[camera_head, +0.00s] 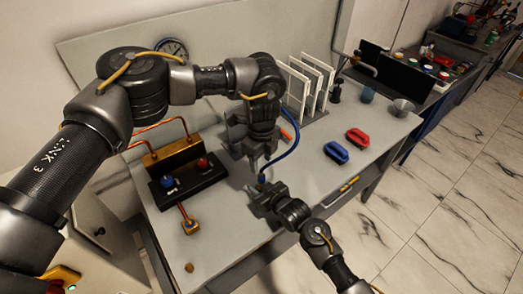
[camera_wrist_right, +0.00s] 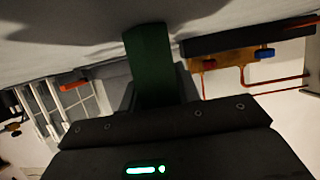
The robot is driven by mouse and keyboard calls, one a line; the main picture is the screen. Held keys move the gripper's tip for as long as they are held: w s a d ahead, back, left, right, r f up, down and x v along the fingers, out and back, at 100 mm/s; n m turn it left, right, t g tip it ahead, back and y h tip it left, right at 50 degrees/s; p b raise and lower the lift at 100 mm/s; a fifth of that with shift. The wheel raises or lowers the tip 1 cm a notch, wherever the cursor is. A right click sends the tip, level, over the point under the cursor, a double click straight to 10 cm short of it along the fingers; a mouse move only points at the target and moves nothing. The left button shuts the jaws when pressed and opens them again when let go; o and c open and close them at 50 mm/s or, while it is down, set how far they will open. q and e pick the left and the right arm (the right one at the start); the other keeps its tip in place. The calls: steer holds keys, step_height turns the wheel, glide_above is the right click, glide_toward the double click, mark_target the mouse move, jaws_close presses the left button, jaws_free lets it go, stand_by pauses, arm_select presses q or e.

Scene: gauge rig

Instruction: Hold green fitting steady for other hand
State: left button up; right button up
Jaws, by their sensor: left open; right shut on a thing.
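The green fitting (camera_wrist_right: 150,62) shows in the right wrist view as a dark green block standing out from my right gripper. I cannot make it out in the head view, where the grippers crowd the spot. My right gripper (camera_head: 258,190) is shut on it, over the middle of the bench. My left gripper (camera_head: 257,164) is open and points down just above and behind the right one. A blue hose (camera_head: 293,140) curves down beside the left gripper, and its lower end is close to the right gripper. I cannot tell whether the hose touches the fitting.
A dark block with blue and red knobs (camera_head: 187,180) and copper pipes stands left of the grippers. A gauge (camera_head: 172,47) and a rack of white panels (camera_head: 308,82) are behind. A red handle (camera_head: 360,138) and a blue handle (camera_head: 336,152) lie right, with bare bench around them.

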mark_target(261, 172)
arm_select(q)
step_height(261, 172, down, 8)
steer(key=shift+r, duration=0.15)
stand_by(0.3)
jaws_close()
stand_by(0.4)
